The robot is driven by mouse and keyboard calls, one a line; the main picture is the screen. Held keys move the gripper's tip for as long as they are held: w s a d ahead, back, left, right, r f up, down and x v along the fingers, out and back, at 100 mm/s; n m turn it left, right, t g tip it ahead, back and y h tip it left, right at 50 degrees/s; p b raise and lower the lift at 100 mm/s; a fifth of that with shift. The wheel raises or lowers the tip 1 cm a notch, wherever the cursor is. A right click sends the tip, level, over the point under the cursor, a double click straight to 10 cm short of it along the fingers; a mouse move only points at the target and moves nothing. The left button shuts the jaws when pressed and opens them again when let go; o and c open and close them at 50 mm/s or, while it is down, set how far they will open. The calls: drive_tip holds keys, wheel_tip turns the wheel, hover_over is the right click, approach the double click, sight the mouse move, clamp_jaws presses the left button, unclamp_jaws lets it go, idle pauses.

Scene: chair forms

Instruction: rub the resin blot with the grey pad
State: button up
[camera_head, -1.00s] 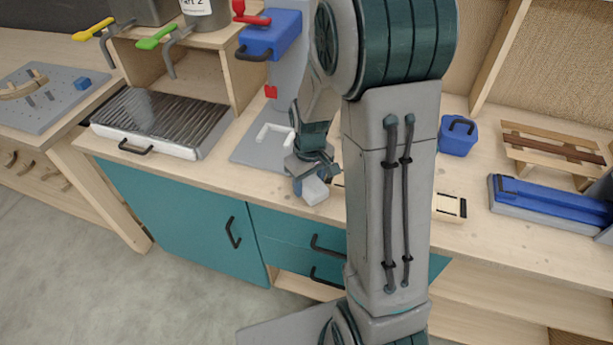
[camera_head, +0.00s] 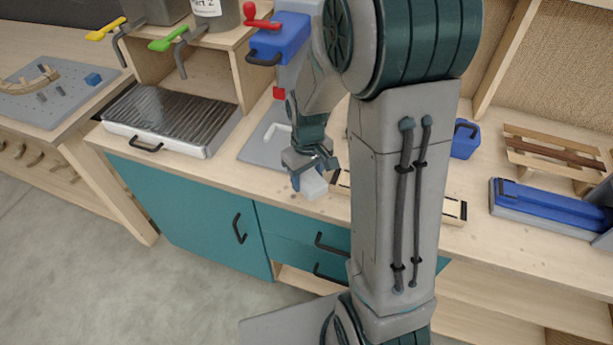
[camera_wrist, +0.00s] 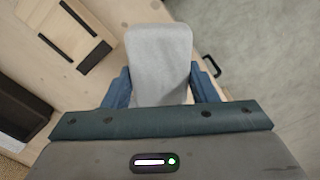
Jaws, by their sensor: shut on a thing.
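The grey pad (camera_head: 314,187) is a pale, rounded block near the front edge of the workbench. My gripper (camera_head: 311,170) is shut on it, and the pad sticks out beyond the fingers. In the wrist view the pad (camera_wrist: 160,62) fills the space between the blue fingers (camera_wrist: 160,90), with the bench top and its front edge behind it. I cannot tell whether the pad touches the bench. I cannot make out the resin blot in either current view; the pad, gripper or arm may hide it.
A grey plate with a white L-shaped piece (camera_head: 276,131) lies behind the gripper. A ribbed tray (camera_head: 168,115) stands left, below a shelf. A blue box (camera_head: 464,142), a wooden rack (camera_head: 545,148) and a long blue tool (camera_head: 548,208) are right. My arm hides the middle bench.

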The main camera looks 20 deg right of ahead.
drive_tip(key=shift+r+p, duration=0.3)
drive_tip(key=shift+r, duration=0.45)
drive_tip(key=shift+r, duration=0.1)
drive_tip(key=shift+r+p, duration=1.05)
drive_tip(key=shift+r, duration=0.4)
drive_tip(key=shift+f, duration=0.1)
